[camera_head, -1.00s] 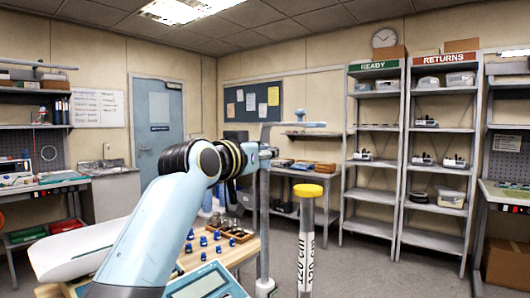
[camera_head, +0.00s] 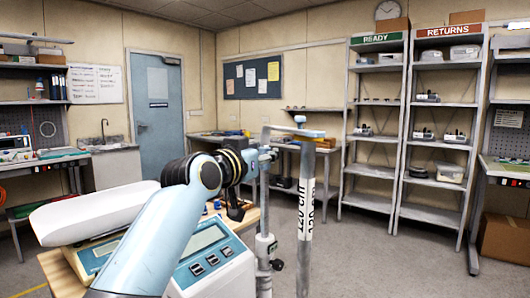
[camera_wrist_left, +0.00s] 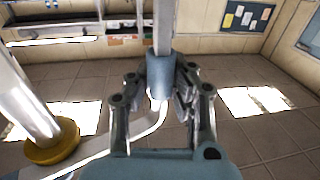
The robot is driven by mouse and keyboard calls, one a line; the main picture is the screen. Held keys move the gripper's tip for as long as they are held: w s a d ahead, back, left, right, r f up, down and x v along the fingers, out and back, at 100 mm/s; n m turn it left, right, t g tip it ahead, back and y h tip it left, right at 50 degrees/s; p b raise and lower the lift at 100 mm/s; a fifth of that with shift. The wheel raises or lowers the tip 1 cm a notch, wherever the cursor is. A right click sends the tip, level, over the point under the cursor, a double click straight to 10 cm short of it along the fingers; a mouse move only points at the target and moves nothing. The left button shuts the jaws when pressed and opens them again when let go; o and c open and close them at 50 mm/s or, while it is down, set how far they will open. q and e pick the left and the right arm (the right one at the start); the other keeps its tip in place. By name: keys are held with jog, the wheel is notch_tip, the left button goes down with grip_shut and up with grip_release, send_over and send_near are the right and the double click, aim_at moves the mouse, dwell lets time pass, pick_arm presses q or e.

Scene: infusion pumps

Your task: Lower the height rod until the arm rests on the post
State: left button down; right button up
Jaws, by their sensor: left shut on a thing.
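The height rod (camera_head: 265,195) stands upright, with its flat arm (camera_head: 290,131) reaching right from its top. My left gripper (camera_head: 268,153) is shut on the rod below the arm; in the left wrist view the gripper (camera_wrist_left: 160,90) is closed around the rod's blue sleeve (camera_wrist_left: 158,72). The post (camera_head: 306,195), labelled 120 cm, stands right of the rod. My right gripper is out of view.
A scale (camera_head: 205,262) with a white tray (camera_head: 95,213) stands on a wooden table at lower left. A clamp with a dark knob (camera_head: 277,264) sits low on the rod. Shelves (camera_head: 375,130) stand back right. The floor (camera_head: 375,260) at right is clear.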

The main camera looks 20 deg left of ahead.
pick_arm(q)
jog(key=c, duration=1.1)
grip_release()
jog(key=shift+f, duration=0.15)
jog(key=s+a, duration=0.2)
jog(key=s, duration=1)
jog(key=shift+a, duration=0.15)
